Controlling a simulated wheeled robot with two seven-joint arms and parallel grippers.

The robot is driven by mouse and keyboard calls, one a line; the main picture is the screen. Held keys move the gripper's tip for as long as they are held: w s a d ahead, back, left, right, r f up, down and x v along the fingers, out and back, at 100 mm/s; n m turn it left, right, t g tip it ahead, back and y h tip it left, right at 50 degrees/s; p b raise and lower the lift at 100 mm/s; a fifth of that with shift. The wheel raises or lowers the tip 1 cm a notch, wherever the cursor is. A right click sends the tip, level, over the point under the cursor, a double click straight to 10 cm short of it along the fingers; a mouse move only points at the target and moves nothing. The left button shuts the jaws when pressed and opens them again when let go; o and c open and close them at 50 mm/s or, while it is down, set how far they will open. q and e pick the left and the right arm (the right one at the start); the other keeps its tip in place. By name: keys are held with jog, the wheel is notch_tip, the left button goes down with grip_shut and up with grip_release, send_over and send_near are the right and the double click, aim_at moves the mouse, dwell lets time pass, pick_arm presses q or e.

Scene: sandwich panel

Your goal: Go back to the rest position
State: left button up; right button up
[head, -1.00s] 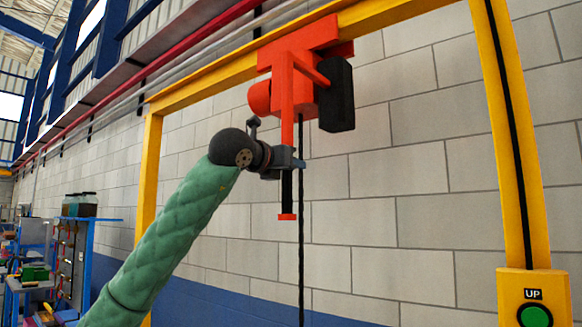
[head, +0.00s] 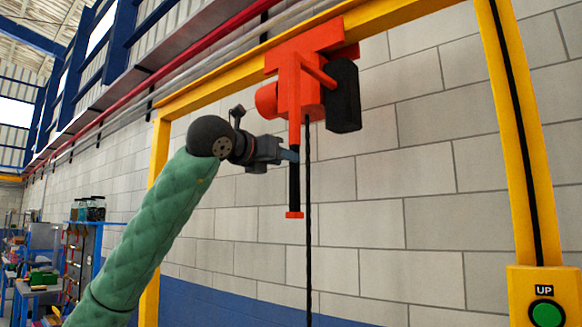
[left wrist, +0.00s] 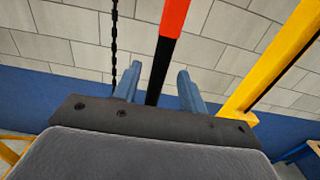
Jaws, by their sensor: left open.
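My left gripper (head: 291,155) is raised beside the black lower part of the hoist's handle (head: 294,185), which hangs below the red hoist (head: 302,85). In the left wrist view the two blue fingers of my left gripper (left wrist: 155,85) are spread apart with nothing held between them. The red and black handle (left wrist: 165,55) shows beyond and between the fingertips. I cannot tell from the views how far the fingertips are from it. My right gripper is not in view.
A yellow gantry frame (head: 517,130) surrounds the hoist. A dark chain (head: 308,230) hangs just right of the handle. A yellow box with a green UP button (head: 547,313) is at the lower right. A block wall (head: 430,210) stands behind; shelves and benches are far left.

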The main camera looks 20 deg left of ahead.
pick_arm(q)
jog(key=shift+s+a, duration=0.15)
jog(key=shift+s, duration=0.35)
